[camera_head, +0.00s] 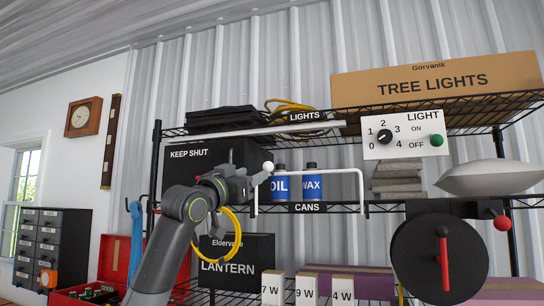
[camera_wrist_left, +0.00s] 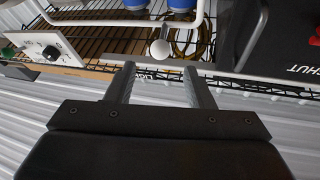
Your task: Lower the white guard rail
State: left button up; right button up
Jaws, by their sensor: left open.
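The white guard rail (camera_head: 315,171) stands upright in front of the can shelf, its top bar crossing ahead of the blue OIL can (camera_head: 280,189) and WAX can (camera_head: 312,187). A white ball knob (camera_head: 268,167) is at its left end. My left gripper (camera_head: 260,179) is at this end, close to the knob. In the left wrist view the open gripper (camera_wrist_left: 160,72) is empty. The knob (camera_wrist_left: 160,48) lies just beyond its fingertips, lined up with the gap. The rail (camera_wrist_left: 125,22) shows behind it. I cannot tell whether the fingers touch the knob.
A switch panel (camera_head: 406,136) is on the right of the shelf. A black disc with a red lever (camera_head: 440,258) stands lower right. A black KEEP SHUT box (camera_head: 184,165) is behind my left arm. A LANTERN box (camera_head: 236,261) and small numbered boxes (camera_head: 305,291) are below.

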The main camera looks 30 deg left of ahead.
aim_at(265, 166)
pick_arm(q)
jog(key=p+x, duration=0.5)
jog(key=x, duration=0.3)
jog(key=shift+w+r, duration=0.2)
jog(key=shift+r, duration=0.1)
jog(key=shift+p+x, duration=0.65)
jog(key=shift+x, duration=0.25)
jog(key=shift+f, duration=0.2)
grip_shut()
